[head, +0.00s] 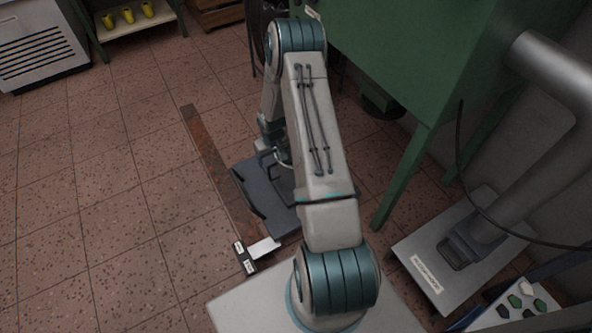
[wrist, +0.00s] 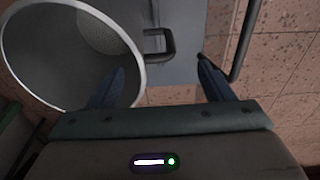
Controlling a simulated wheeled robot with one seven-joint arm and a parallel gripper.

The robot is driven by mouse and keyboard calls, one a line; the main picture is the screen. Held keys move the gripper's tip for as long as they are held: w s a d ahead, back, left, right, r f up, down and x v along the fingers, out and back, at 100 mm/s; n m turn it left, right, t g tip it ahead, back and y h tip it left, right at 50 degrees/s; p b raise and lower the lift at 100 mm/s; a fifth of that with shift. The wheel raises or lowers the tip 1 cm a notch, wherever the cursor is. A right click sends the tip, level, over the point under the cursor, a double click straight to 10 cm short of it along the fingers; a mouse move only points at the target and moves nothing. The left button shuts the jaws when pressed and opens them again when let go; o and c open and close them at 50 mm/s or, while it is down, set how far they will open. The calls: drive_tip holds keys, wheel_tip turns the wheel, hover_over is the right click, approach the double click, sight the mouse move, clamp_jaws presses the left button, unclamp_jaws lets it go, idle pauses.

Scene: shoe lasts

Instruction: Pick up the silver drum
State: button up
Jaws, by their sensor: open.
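The silver drum (wrist: 62,72) is a hollow round metal vessel with a bright rim, at the upper left of the wrist view, and I look into its open mouth. My gripper (wrist: 163,72) is open, with one dark blue finger on each side. The left finger overlaps the drum's mouth in the picture and the right finger is outside it, so the right part of the rim shows between them. I cannot tell whether either finger touches the rim. In the head view my arm hides the drum and most of the gripper.
A blue-grey flat platform (head: 262,185) with a dark handle (wrist: 160,45) lies beside the drum. A rusty strip (head: 215,160) runs along the floor. A green cabinet (head: 400,60) on legs stands at the right. Tiled floor at the left is clear.

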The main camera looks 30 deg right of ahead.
sight(273, 164)
drive_tip(key=f+b, duration=0.1)
drive_tip(key=f, duration=0.1)
drive_tip(key=f+b, duration=0.1)
drive_tip(key=f, duration=0.2)
drive_tip(key=w+f+b, duration=0.1)
drive_tip(key=f, duration=0.1)
drive_tip(key=shift+d+f, duration=0.15)
drive_tip(key=shift+d, duration=0.05)
drive_tip(key=c, duration=1.5)
drive_tip(key=shift+r, duration=0.2)
